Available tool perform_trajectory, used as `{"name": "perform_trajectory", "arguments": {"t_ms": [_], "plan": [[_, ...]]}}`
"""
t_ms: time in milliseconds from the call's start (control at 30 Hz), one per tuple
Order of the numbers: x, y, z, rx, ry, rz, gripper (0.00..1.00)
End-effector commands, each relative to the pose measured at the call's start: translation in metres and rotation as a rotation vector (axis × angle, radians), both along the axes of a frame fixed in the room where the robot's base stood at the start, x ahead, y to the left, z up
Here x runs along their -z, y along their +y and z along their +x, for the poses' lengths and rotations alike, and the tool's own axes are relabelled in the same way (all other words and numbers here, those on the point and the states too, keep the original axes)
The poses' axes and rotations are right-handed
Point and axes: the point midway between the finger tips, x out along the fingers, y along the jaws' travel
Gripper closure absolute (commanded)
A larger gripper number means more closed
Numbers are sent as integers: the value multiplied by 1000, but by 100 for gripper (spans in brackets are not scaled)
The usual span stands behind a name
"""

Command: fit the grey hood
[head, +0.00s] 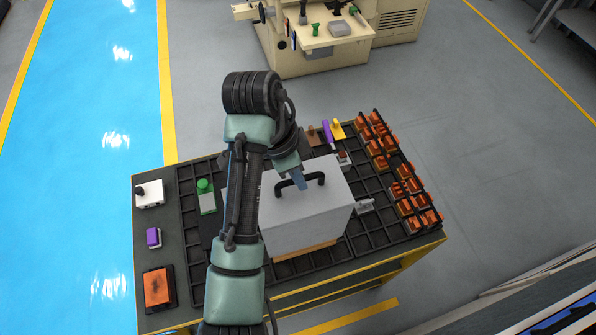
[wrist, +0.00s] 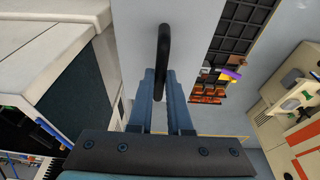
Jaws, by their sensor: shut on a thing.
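The grey hood (head: 305,217) is a large light grey box with a black handle (head: 316,178) on top. It is over the middle of the dark gridded bench. My gripper (head: 298,184) is shut on the handle from above. In the wrist view, my gripper's blue fingers (wrist: 160,76) close around the black handle (wrist: 163,42), with the hood's pale top (wrist: 195,45) behind. A tan-orange edge (head: 306,250) shows below the hood's front side. I cannot tell whether the hood rests on it or hangs just above. My arm hides the hood's left part.
Copper-coloured electrodes (head: 408,190) stand in racks along the bench's right side. A green-topped block (head: 206,197), a white box (head: 150,193), a purple block (head: 153,237) and an orange plate (head: 158,287) lie at left.

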Motion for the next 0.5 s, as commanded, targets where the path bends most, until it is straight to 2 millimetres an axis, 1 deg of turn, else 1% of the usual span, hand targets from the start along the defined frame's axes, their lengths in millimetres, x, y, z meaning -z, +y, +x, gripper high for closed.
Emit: {"name": "perform_trajectory", "arguments": {"t_ms": [500], "plan": [[11,0,0,0,0,-1,100]]}}
